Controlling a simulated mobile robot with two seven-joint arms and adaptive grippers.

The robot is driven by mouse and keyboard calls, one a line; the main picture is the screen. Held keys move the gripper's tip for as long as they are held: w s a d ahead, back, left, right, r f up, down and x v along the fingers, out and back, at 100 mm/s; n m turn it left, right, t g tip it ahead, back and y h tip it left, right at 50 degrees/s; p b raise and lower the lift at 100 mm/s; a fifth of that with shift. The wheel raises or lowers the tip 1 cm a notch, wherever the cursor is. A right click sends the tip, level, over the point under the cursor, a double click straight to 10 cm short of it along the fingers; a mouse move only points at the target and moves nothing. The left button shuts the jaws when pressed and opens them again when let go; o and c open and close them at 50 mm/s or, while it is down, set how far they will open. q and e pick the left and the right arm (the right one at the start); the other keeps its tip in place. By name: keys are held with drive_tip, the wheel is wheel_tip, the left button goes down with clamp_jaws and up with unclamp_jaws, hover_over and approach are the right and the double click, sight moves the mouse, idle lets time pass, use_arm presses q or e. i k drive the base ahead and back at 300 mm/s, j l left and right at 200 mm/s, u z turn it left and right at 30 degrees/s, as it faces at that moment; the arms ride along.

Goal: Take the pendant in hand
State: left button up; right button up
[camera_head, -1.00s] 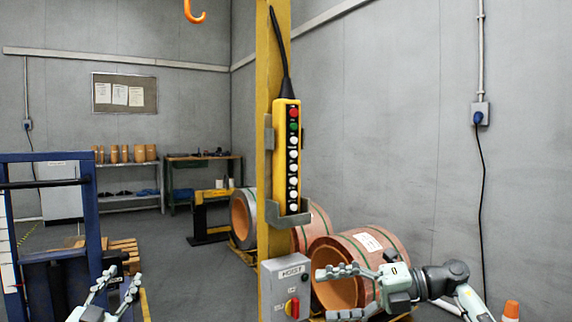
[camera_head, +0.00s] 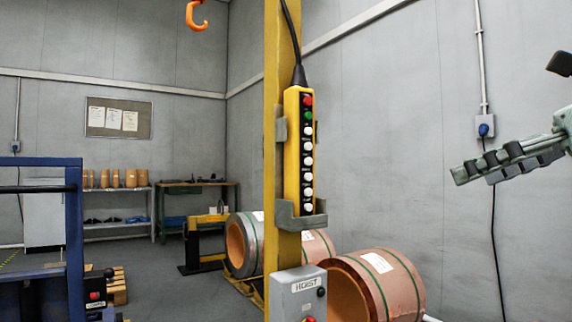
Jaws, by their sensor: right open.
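The pendant (camera_head: 291,150) is a tall yellow control box with a red button, a green button and several white ones on a dark strip. It hangs upright in a grey holder (camera_head: 303,222) on the yellow post (camera_head: 271,120). A black cable runs up from its top. My right gripper (camera_head: 472,175) is at the right, raised to about the pendant's height. It is open and empty, its fingers pointing left, well apart from the pendant. My left gripper is out of view.
A grey hoist box (camera_head: 298,292) is on the post below the pendant. Copper coils (camera_head: 395,280) lie behind it at the lower right. A blue frame (camera_head: 74,230) stands at the left. An orange hook (camera_head: 194,15) hangs above. The space between pendant and right gripper looks clear.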

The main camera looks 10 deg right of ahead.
sight(295, 154)
drive_tip(key=i+j, duration=0.35)
drive_tip(key=i, duration=0.15)
drive_tip(key=i+j, duration=0.3)
drive_tip(key=i, duration=0.25)
